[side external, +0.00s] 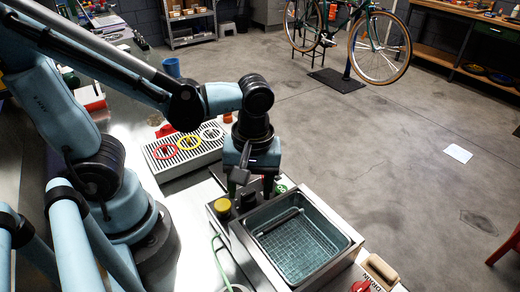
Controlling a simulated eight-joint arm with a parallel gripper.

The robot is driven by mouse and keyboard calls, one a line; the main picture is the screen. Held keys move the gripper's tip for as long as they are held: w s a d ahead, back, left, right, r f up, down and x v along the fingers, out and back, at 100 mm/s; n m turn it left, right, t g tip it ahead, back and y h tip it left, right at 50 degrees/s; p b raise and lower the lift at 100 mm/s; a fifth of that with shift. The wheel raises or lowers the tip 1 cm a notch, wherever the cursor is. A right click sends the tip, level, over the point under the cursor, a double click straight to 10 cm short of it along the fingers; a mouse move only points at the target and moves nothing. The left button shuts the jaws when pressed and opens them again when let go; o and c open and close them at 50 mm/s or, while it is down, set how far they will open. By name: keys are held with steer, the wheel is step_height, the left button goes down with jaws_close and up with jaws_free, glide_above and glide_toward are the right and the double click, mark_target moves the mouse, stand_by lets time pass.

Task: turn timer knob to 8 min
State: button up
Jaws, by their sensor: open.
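An open metal tank (354,247) with a mesh basket (297,247) in it stands at the front centre. It looks like a parts cleaner. A control strip along its back left edge carries a yellow-topped round control (222,205), a dark knob (248,199) and a green control (281,188). My gripper (254,192) points down over this strip, its fingers open, just above or around the dark knob. I cannot tell whether they touch it. Any dial marks and the knob's pointer are too small or hidden to read.
A slatted tray (208,153) with red, yellow and white rings lies behind the strip. A blue cup (171,68) stands farther back on the bench. A green cable (217,262) lies left of the tank, and a wood-handled brush (380,268) is at its right front.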

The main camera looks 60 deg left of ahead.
steer(key=shift+f, duration=0.65)
steer(key=shift+c, duration=0.3)
steer(key=c, duration=1)
